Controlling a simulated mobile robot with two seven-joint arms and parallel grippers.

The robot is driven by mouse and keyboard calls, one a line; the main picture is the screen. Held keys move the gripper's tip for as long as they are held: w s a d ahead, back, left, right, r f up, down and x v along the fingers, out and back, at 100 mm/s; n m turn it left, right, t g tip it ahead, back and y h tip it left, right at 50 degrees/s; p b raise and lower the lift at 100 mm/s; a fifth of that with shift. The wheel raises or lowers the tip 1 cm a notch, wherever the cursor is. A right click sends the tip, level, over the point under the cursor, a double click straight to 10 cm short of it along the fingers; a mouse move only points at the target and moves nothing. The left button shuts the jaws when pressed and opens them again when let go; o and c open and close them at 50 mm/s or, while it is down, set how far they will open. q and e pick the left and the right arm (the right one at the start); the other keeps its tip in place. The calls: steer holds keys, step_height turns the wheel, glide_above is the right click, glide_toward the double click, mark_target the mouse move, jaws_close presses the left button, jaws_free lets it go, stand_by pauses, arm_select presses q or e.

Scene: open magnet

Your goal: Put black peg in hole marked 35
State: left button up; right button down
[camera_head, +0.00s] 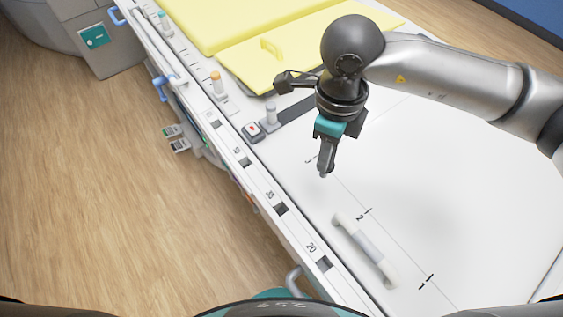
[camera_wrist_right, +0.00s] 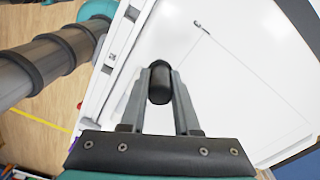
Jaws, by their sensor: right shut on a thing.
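My right gripper (camera_head: 325,168) hangs over the white table top, right of the rail with the holes. In the right wrist view its two fingers (camera_wrist_right: 160,85) are shut on the black peg (camera_wrist_right: 160,81), whose rounded dark end shows between the fingertips. In the head view the peg cannot be made out clearly. The hole marked 35 (camera_head: 281,209) is a dark square opening in the white rail, left of and nearer than the gripper. The gripper is apart from it. My left gripper is in neither view.
The rail also has holes marked 20 (camera_head: 323,264) and 45 (camera_head: 246,162). A white handle (camera_head: 365,248) lies on the table top near the scale marks.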

steer(key=s+a+f+m+p, duration=0.1)
steer(key=s+a+m+p, duration=0.2)
steer(key=m, duration=0.8)
steer(key=a+m+p, duration=0.2)
steer(key=a+m, duration=0.3)
steer(key=m, duration=0.6)
step_height(320, 180, down, 8)
steer(key=b, duration=0.6)
steer(key=shift+f, duration=0.2)
steer(key=shift+f+b, duration=1.85)
steer(key=shift+f, duration=0.2)
steer(key=c, duration=0.6)
jaws_free()
steer(key=shift+o, duration=0.2)
steer(key=shift+r, duration=0.1)
step_height(320, 180, up, 15)
steer(key=p, duration=0.1)
steer(key=shift+p, duration=0.4)
steer(key=shift+s, duration=0.1)
